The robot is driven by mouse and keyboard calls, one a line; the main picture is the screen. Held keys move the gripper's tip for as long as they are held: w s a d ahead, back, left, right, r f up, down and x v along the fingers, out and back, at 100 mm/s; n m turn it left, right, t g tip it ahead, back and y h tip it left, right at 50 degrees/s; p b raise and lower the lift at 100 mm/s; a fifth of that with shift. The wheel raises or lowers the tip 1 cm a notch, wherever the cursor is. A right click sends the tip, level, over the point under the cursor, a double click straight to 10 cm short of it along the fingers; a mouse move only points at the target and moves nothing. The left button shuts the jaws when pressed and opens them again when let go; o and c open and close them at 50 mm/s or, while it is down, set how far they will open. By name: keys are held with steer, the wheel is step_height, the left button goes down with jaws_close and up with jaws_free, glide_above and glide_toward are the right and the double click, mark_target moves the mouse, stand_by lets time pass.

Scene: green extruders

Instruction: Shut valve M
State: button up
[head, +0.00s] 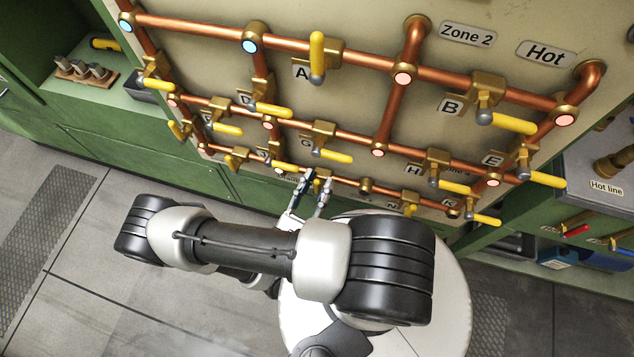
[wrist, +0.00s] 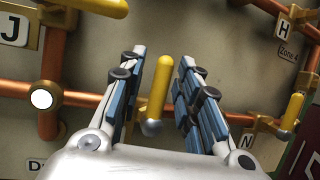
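A yellow valve lever (wrist: 160,85) stands nearly upright in the wrist view, across the copper pipe (wrist: 85,99), with its grey pivot (wrist: 151,127) at the bottom. It sits between valves J and N; its own letter plate is hidden, so I cannot read M. My gripper (wrist: 164,68) is open, with one finger on each side of this lever and visible gaps to both. In the head view my gripper (head: 318,178) is at the lowest pipe row, and the lever there is mostly hidden by the fingers.
Valve N's lever (wrist: 292,110) is close to the right of my gripper. Part of another yellow lever (wrist: 105,6) is at the upper left, near plate J (wrist: 14,29). In the head view, valve G's lever (head: 330,155) is just above my gripper.

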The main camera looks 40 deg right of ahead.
stand_by(0.3)
steer(key=v, duration=1.2)
steer(key=shift+r, duration=0.1)
